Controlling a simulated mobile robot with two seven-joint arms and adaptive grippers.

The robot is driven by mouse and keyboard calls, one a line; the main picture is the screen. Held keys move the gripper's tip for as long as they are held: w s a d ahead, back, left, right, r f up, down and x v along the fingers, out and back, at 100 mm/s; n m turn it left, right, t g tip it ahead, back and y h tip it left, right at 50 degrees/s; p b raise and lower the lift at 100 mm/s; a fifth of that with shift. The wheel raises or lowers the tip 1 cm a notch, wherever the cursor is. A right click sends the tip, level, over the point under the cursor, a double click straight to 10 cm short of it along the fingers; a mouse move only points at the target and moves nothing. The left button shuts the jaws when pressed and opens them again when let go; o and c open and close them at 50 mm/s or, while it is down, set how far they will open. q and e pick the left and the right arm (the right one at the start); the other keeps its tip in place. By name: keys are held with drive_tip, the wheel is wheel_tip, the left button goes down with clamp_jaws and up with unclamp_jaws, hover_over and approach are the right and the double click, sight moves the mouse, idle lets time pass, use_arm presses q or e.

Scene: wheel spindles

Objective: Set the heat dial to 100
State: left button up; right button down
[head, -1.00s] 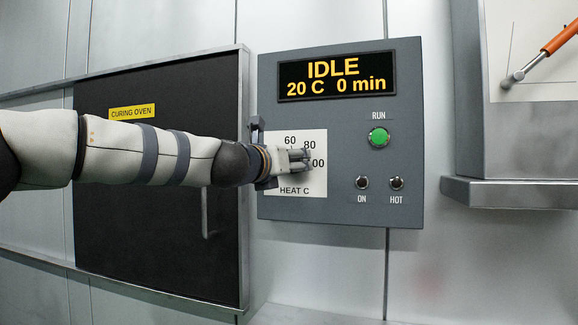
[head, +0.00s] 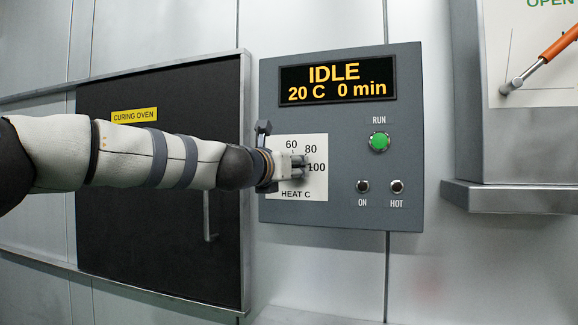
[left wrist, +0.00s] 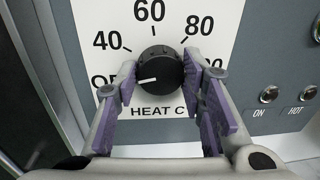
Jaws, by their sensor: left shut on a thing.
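The heat dial (left wrist: 162,66) is a round black knob on a white scale plate (head: 315,183). In the left wrist view its white mark points left and slightly down, toward the partly hidden OFF label. The 40, 60 and 80 labels show, and 100 is mostly behind a finger there. In the head view, 100 (head: 317,167) shows just right of my fingertips. My left gripper (head: 303,166) is shut on the dial, with one purple-padded finger at each side of it. In the head view the gripper hides the knob. My right gripper is not in view.
The grey control panel has a display (head: 337,82) reading IDLE, 20 C, 0 min. It carries a green RUN button (head: 379,141), an ON lamp (head: 362,186) and a HOT lamp (head: 397,186). The dark curing oven door (head: 150,240) is left. A metal ledge (head: 515,195) juts out right.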

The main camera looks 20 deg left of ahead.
use_arm(q)
drive_tip(key=shift+d+r+n+t+y+p, duration=0.15)
drive_tip(key=shift+n+y, duration=0.4)
drive_tip(key=shift+n, duration=5.4)
drive_tip(key=shift+f+n+t+y+p, duration=0.1)
drive_tip(key=shift+n+y, duration=0.4)
drive_tip(key=shift+n, duration=5.4)
drive_tip(key=shift+d+r+n+t+y+p, duration=0.15)
drive_tip(key=shift+n+y, duration=0.4)
drive_tip(key=shift+n, duration=5.4)
drive_tip(key=shift+a, duration=0.1)
drive_tip(key=o, duration=1.1)
drive_tip(key=shift+f, duration=0.1)
drive_tip(key=shift+o, duration=0.2)
drive_tip(key=shift+f, duration=0.1)
